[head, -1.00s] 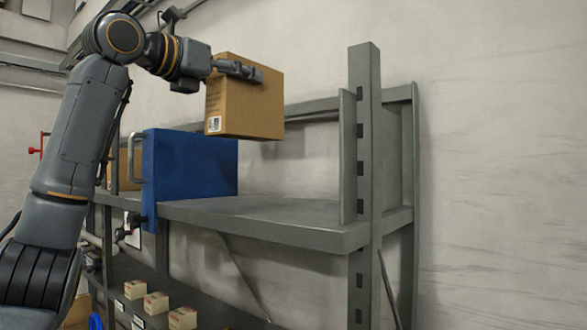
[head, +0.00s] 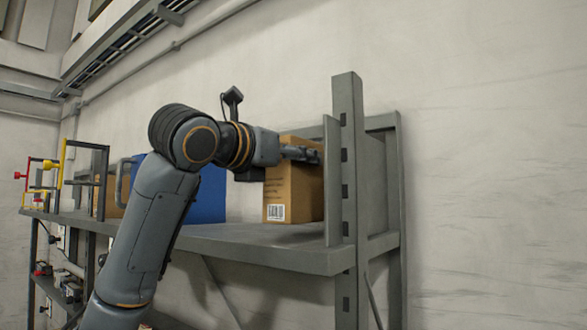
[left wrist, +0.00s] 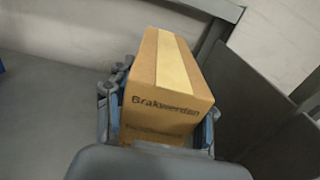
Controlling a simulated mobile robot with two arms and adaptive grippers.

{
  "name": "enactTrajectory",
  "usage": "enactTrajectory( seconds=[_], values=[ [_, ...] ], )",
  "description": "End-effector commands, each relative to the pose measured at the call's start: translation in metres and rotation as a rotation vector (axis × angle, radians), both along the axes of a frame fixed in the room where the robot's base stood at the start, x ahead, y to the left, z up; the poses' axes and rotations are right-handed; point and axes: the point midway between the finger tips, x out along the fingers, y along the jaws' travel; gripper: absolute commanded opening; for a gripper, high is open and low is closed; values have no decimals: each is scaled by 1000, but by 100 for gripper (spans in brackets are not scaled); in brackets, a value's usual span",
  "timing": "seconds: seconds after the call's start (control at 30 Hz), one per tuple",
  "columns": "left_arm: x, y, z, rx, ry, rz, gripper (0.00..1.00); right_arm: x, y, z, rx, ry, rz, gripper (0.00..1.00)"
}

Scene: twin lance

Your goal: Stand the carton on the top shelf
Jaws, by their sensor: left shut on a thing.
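The brown cardboard carton (head: 285,190) is upright at the right end of the top shelf (head: 270,250), beside the right upright. Its base looks at or very near the shelf surface; I cannot tell if it touches. My left gripper (head: 305,153) is shut on the carton near its top. In the left wrist view the carton (left wrist: 172,85), with a pale tape strip and dark print, sits between the fingers of the left gripper (left wrist: 160,120). My right gripper is not in view.
A blue box (head: 208,195) stands on the shelf left of the carton, partly hidden by my arm, with a gap between. The grey right upright (head: 348,170) and its side panel stand close to the carton's right. Red and yellow handles (head: 50,165) show at far left.

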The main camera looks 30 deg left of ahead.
Motion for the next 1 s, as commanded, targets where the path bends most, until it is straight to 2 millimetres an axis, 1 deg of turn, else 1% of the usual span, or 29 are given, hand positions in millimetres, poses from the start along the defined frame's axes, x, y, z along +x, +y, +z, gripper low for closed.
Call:
enactTrajectory(
  seconds=[0.07, 0.2, 0.4, 0.57, 0.6, 0.67, 0.7, 1.0],
  values=[
    [0, 1, -8, 1, -1, 1, 8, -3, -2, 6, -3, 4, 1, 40],
    [-1, 1, -17, -1, -4, 0, 8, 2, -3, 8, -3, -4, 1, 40],
    [-1, 1, -19, -1, -5, 0, 8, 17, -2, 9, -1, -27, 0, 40],
    [-1, 1, -22, -1, -4, 1, 8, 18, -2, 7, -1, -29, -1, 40],
    [0, 1, -22, 0, 0, 1, 60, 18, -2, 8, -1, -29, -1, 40],
    [0, 1, -22, 0, 0, 1, 72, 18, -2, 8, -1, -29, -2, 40],
    [0, 1, -22, 0, 0, 1, 77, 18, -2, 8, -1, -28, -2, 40],
    [-1, 1, -21, 0, -1, 0, 77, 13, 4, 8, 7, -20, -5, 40]
  ],
)
